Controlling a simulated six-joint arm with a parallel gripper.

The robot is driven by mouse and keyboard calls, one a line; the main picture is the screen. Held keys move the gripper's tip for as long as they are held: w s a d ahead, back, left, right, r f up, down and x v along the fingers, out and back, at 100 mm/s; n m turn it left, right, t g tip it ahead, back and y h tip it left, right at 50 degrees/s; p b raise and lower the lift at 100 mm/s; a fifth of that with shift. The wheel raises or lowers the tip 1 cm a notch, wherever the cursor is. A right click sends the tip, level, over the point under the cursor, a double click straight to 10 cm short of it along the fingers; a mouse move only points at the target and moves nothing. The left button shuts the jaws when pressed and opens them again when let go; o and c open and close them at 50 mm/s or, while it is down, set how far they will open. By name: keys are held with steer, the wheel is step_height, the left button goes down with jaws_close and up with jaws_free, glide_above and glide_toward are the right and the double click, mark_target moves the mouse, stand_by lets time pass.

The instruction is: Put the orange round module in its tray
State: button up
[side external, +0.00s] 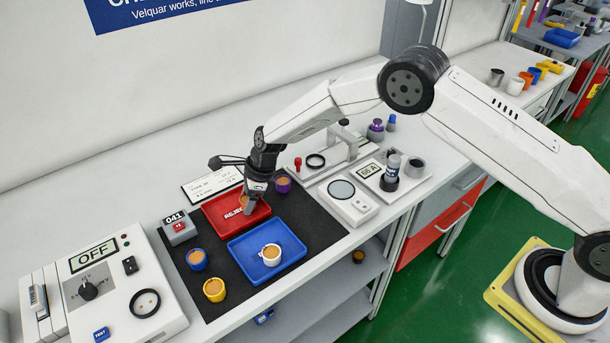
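My gripper (249,207) points down over the red tray (221,229), which is marked REJECT. A small orange-tan patch (243,200) shows beside its fingers; most of it is hidden, and I cannot tell whether the fingers are shut on it. The blue tray (237,253) lies in front of the red one on the black mat. In it stands a white round module (271,259) with a tan top. No module with a plainly orange body shows on the mat.
A blue module (197,264) and a yellow module (214,294) stand left of the blue tray. A purple module (283,187) stands behind it. A counter block (179,231) reads 041. A control box (107,285) reads OFF. The mat's right part (315,225) is clear.

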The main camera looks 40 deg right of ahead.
steer(key=shift+o, duration=1.1)
steer(key=shift+r, duration=0.15)
steer(key=v, duration=1.2)
steer(key=s+d+r+n+h, duration=0.1)
steer(key=s+d+n+h, duration=0.1)
steer(key=s+d+n, duration=0.7)
steer(key=s+d+r+n+h, duration=0.2)
steer(key=s+d+n, duration=0.7)
steer(key=s+n, duration=0.4)
steer(key=s, duration=0.5)
steer(key=shift+r+n+t, duration=0.2)
steer(key=shift+n+t, duration=0.1)
steer(key=shift+t, duration=0.1)
